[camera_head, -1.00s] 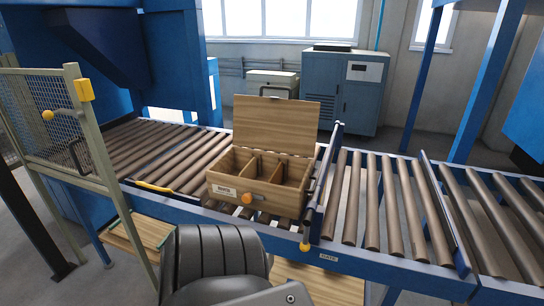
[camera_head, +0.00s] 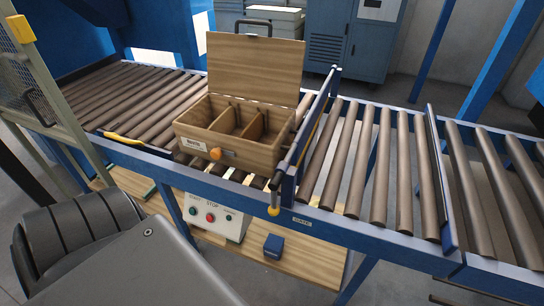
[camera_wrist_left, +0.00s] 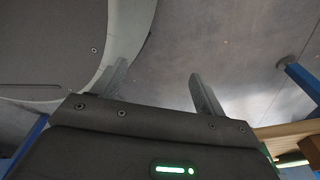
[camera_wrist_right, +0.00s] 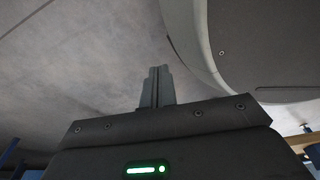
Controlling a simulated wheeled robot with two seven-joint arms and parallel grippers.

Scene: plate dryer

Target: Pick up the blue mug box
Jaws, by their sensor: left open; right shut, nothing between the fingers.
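A small dark blue box (camera_head: 273,246) sits on the low wooden shelf under the conveyor in the head view, just right of the white control box; I take it to be the blue mug box. Any mark on it is too small to read. My left gripper (camera_wrist_left: 158,78) is open and empty over grey floor in the left wrist view. My right gripper (camera_wrist_right: 157,80) is shut with nothing in it, also over floor, in the right wrist view. Neither gripper shows in the head view, and neither wrist view shows the blue box.
The roller conveyor's blue front rail (camera_head: 370,232) runs above the wooden shelf (camera_head: 312,262). An open wooden crate (camera_head: 255,157) with compartments and a raised lid stands on the rollers. The white control box (camera_head: 213,216) has buttons. A mesh guard (camera_head: 32,95) stands at left.

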